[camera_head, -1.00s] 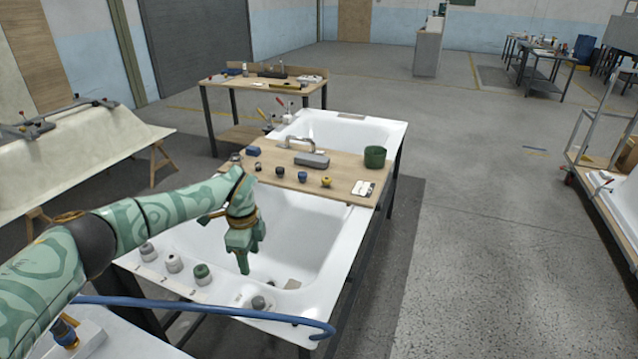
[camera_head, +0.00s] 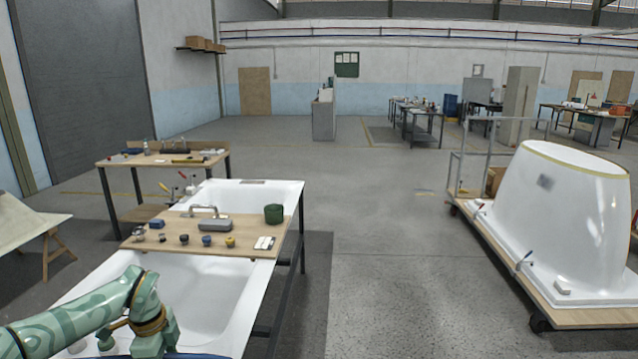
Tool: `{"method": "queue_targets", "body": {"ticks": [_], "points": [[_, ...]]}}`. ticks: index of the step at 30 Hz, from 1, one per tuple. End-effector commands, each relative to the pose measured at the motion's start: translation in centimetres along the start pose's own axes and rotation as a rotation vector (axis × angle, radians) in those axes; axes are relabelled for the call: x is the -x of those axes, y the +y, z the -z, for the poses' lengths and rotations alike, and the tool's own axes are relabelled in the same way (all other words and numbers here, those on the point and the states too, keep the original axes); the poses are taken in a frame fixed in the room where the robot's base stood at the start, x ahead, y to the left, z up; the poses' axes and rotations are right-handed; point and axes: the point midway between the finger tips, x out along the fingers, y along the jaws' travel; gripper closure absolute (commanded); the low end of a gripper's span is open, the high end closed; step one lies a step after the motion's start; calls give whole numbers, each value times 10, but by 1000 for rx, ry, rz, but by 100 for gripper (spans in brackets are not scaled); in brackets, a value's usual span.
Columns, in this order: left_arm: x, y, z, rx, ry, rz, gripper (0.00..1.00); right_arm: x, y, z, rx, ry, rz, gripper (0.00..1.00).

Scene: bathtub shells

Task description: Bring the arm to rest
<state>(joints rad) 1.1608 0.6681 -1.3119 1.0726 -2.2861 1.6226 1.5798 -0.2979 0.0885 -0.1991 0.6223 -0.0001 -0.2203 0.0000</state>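My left arm comes in from the lower left, green with a leaf-like pattern, and reaches over the near white bathtub shell (camera_head: 238,289). Its wrist hangs over the tub at the bottom edge of the picture. The fingertips of my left gripper are cut off by the frame, so I cannot see whether it is open or shut. My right arm and gripper are not in view.
A workbench (camera_head: 160,158) stands behind. A cart (camera_head: 570,317) with a white shell (camera_head: 575,215) stands right. The central floor is clear.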

Motion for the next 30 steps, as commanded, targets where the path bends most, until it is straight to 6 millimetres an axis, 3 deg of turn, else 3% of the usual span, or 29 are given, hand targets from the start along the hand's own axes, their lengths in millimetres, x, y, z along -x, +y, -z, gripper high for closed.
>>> {"method": "queue_targets", "body": {"ticks": [8, 11, 17, 21, 23, 24, 26, 30], "points": [[-38, 15, 42, -98, 195, -19, 46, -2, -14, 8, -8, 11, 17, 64], [-57, 23, 66, -138, 313, -15, 46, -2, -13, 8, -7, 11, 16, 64], [-109, 49, 131, -164, 674, 78, 46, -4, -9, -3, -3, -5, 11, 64], [-163, 71, 160, 13, 926, 280, 46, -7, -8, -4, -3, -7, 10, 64], [-202, 87, 150, 188, 955, 396, 46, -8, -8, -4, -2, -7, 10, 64], [-233, 103, 134, 322, 924, 463, 46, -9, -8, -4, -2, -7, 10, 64], [-270, 130, 109, 478, 843, 518, 46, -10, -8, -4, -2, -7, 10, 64], [-346, 216, 53, 745, 598, 514, 46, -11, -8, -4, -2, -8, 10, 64]]}}
